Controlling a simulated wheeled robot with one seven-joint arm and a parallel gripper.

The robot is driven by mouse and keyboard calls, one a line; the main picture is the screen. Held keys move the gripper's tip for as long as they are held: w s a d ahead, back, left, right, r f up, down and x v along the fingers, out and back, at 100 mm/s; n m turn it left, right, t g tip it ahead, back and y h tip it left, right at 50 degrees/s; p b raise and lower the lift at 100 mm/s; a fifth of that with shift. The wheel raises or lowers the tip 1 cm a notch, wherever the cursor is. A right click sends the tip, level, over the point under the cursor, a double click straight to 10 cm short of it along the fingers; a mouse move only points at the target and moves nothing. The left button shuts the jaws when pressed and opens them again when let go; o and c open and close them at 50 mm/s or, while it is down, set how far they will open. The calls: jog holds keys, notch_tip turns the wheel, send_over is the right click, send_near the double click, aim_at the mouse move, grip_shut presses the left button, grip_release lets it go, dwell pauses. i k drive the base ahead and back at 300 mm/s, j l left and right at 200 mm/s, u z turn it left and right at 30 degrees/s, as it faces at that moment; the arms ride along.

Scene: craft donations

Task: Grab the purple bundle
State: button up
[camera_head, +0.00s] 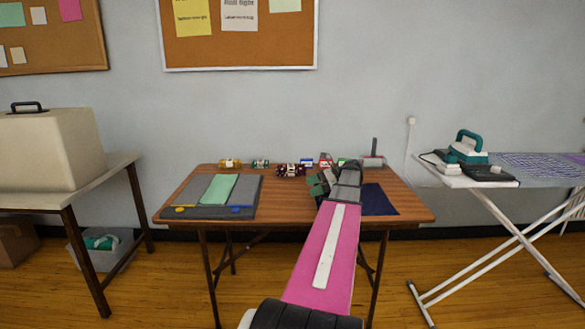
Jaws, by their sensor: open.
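The purple bundle (290,171) is a dark purple roll with a pale band around it. It lies toward the back middle of the brown wooden table (276,215). My gripper (316,185) is over the table, just to the right of the bundle and a little nearer to me. It is open, and I see nothing between its fingers. A gap seems to remain between the fingers and the bundle. My pink arm covers the table's front right middle and hides part of what lies behind it.
A yellow bundle (230,163) and a teal bundle (261,163) lie left of the purple one. Small items stand behind my gripper. A grey mat (246,207) with green cloth (218,188) lies left, a navy cloth (378,200) right. An ironing board (500,178) stands at the right.

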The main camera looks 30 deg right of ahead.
aim_at(288, 170)
jog(key=i+l, duration=0.85)
jog(key=l, duration=0.2)
